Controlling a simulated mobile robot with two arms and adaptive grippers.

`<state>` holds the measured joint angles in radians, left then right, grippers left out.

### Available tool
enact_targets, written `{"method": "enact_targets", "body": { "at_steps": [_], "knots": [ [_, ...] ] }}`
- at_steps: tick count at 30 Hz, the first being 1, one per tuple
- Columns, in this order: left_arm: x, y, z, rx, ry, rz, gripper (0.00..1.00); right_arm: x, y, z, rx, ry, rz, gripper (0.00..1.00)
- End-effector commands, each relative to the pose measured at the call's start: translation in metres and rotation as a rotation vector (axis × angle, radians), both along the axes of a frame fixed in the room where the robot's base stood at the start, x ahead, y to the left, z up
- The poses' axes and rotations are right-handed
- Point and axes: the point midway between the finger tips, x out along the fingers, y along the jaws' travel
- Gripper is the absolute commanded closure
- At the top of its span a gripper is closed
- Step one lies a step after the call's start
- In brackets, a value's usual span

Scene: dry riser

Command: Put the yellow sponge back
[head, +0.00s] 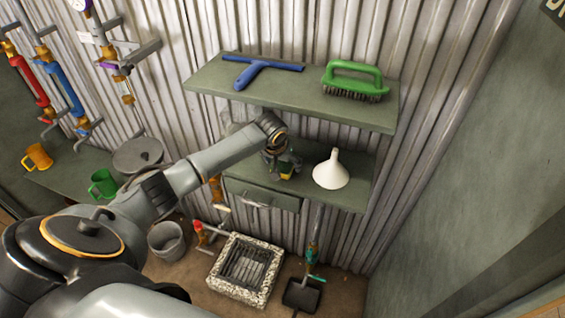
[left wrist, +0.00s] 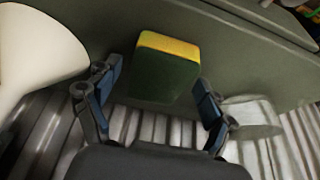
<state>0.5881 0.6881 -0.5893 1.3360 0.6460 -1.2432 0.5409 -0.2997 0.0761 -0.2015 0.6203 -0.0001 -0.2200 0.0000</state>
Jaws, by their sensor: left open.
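The yellow sponge (left wrist: 168,45), with a dark green side, stands on the lower shelf (left wrist: 245,60) in the left wrist view. In the head view only a small yellow patch of the sponge (head: 287,175) shows, the rest hidden by my gripper. My left gripper (head: 284,166) is open over the lower shelf; its two blue-padded fingers (left wrist: 158,80) are on either side of the sponge, with a visible gap at each side. I cannot tell how deep the sponge is between them. My right gripper is not in view.
A white funnel (head: 331,172) stands close to the right of my left gripper. The upper shelf (head: 300,98) holds a blue squeegee (head: 258,70) and a green-handled brush (head: 354,80). A drawer (head: 262,195) is under the lower shelf. Mugs and a bucket (head: 166,240) are at left.

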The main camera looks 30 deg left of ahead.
Motion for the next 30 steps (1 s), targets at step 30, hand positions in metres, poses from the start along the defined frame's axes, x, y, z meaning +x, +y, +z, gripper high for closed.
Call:
{"method": "enact_targets", "body": {
  "at_steps": [30],
  "knots": [
    [-0.028,-0.007,0.073,0.000,0.000,0.000,0.18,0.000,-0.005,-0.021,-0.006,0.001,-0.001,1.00]
  ]
}}
